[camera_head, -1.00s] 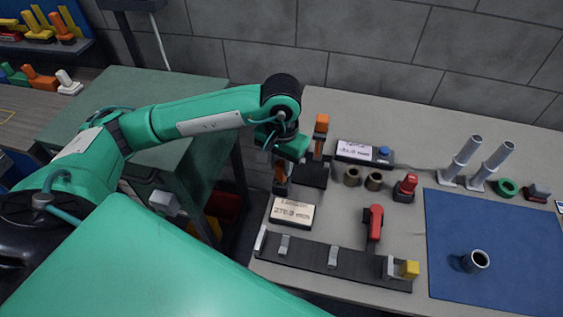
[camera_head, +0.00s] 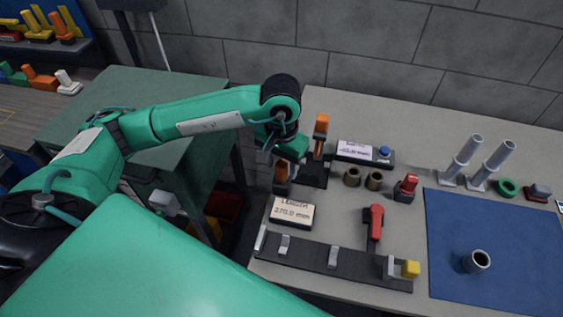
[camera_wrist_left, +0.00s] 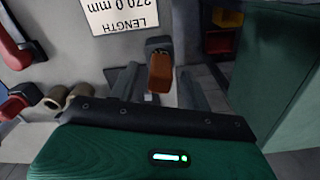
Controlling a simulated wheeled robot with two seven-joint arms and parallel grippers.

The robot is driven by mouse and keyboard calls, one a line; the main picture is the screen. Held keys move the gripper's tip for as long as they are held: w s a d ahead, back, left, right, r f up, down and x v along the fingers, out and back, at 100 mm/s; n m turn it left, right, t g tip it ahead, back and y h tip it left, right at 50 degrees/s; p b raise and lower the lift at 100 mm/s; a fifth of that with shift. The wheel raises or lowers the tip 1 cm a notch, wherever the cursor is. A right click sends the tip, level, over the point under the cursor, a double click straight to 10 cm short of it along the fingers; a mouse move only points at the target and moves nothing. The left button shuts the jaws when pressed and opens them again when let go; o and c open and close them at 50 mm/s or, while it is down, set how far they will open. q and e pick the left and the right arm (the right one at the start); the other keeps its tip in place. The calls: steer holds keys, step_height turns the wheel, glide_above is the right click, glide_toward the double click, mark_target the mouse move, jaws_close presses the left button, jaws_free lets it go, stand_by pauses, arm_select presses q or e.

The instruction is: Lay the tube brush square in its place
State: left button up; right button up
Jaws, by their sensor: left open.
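I cannot make out a tube brush for certain in either view. My left gripper (camera_head: 272,160) is open, at the left edge of the bench. Below it stands an orange-brown piece with a dark end (camera_head: 281,173). In the left wrist view this piece (camera_wrist_left: 160,72) shows between the two grey fingers of my left gripper (camera_wrist_left: 158,92), with the fingers apart. Whether they touch it I cannot tell. My right gripper is not in view.
A white card reading length 270.0 mm (camera_head: 292,212), a black rail with grey clips (camera_head: 310,262) and a red-handled tool (camera_head: 375,222) lie nearby.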

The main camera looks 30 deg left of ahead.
arm_select(q)
step_height(320, 180, up, 8)
steer(key=shift+f+b, duration=0.2)
steer(key=shift+b, duration=0.7)
step_height(320, 180, up, 6)
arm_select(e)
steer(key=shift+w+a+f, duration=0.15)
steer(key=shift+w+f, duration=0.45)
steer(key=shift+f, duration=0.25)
arm_select(q)
steer(key=shift+r, duration=0.1)
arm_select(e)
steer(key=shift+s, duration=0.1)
arm_select(q)
steer(key=shift+s, duration=0.1)
